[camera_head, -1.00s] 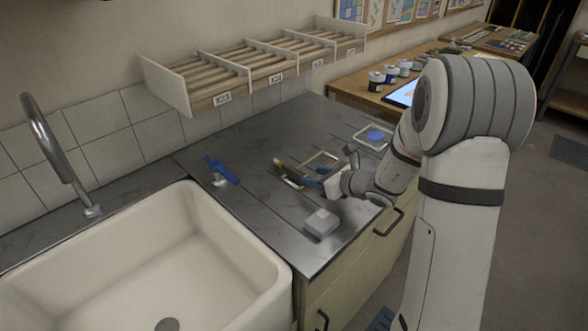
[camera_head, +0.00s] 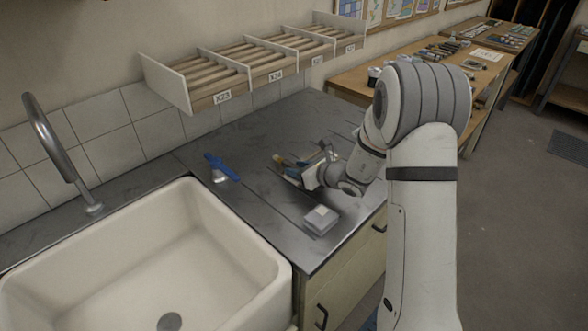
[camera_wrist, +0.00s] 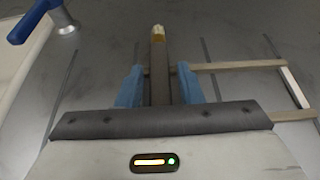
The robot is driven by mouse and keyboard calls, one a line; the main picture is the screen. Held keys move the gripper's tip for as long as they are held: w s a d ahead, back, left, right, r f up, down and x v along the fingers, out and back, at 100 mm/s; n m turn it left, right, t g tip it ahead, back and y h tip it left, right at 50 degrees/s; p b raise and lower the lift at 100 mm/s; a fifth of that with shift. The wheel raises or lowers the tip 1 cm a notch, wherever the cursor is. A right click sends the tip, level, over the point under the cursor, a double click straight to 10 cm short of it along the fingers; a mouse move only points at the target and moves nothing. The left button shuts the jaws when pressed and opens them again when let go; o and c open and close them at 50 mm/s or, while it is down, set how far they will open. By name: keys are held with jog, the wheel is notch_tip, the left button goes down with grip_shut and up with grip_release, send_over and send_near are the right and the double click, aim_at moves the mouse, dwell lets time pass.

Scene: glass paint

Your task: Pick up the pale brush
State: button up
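The brush (camera_wrist: 158,62) shows in the wrist view as a dark brown shaft with a pale, cream-and-tan tip pointing away from me. My gripper (camera_wrist: 160,72) has its two blue fingers on either side of the shaft, with a visible gap on each side. Its lower end is hidden behind the gripper body. In the head view, my gripper (camera_head: 303,172) is low over the metal counter, and the brush tip (camera_head: 278,159) shows just to its left. Whether the fingers touch the counter cannot be told.
A wooden frame (camera_wrist: 235,66) lies right of the brush, close to the right finger. A blue-handled fitting (camera_head: 221,167) stands left on the counter. A grey-white block (camera_head: 321,220) sits near the front edge. The sink (camera_head: 150,255) is left; a slatted rack (camera_head: 255,66) hangs behind.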

grip_shut()
